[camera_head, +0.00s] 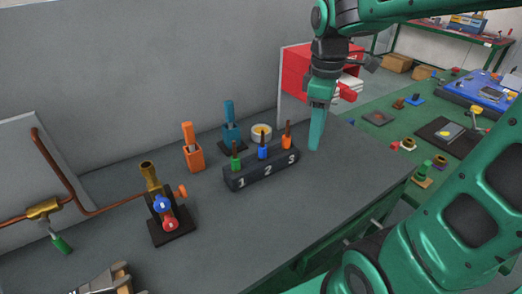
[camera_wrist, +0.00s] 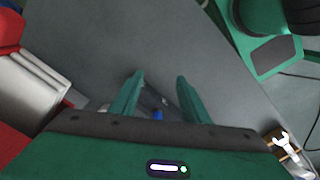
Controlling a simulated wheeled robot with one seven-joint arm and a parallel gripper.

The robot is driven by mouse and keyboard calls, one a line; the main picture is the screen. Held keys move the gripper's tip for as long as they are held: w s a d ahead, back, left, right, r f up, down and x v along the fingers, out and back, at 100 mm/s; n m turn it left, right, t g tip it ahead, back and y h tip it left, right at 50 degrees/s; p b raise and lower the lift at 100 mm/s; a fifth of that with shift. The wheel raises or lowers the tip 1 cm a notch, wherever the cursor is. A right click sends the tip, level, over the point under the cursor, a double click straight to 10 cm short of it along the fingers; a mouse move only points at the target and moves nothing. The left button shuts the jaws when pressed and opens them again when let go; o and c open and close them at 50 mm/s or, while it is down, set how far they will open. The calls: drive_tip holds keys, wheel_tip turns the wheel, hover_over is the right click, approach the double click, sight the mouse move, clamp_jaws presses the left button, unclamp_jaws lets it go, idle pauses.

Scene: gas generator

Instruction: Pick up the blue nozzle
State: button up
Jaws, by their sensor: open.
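The blue nozzle (camera_head: 262,152), with a brown tip, stands upright in slot 2 of a dark rack (camera_head: 262,171) numbered 1, 2, 3. A green nozzle (camera_head: 235,161) is in slot 1 and an orange one (camera_head: 287,141) in slot 3. My gripper (camera_head: 315,147) points down, right of the rack in the head view and apart from the nozzles. In the wrist view my gripper (camera_wrist: 160,78) has its fingers spread and holds nothing. A bit of the blue nozzle (camera_wrist: 158,115) shows between the finger bases; the rest is hidden.
Behind the rack stand an orange holder (camera_head: 193,156), a blue holder (camera_head: 231,125) and a small round roll (camera_head: 261,133). A brass burner fixture (camera_head: 156,186) stands left. A red box (camera_head: 296,73) is beyond my gripper. The grey tabletop (camera_head: 300,205) in front is clear.

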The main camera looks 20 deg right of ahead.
sight(262, 146)
drive_tip(key=w+a+n, duration=0.3)
drive_tip(key=w+a+r+n, duration=0.1)
drive_tip(key=w+a+n, duration=0.1)
drive_tip(key=a+n, duration=0.1)
drive_tip(key=w+a+n, duration=0.3)
drive_tip(key=a+n, duration=0.1)
drive_tip(key=n, duration=0.1)
drive_tip(key=shift+w+a+r, duration=0.1)
drive_tip(key=shift+w+r, duration=0.2)
drive_tip(key=shift+w, duration=0.05)
wheel_tip(262, 146, down, 5)
drive_tip(key=shift+r, duration=0.1)
drive_tip(key=shift+a+f, duration=0.15)
drive_tip(key=shift+f, duration=1.25)
drive_tip(key=shift+a+f, duration=0.15)
drive_tip(key=shift+f, duration=1.25)
clamp_jaws()
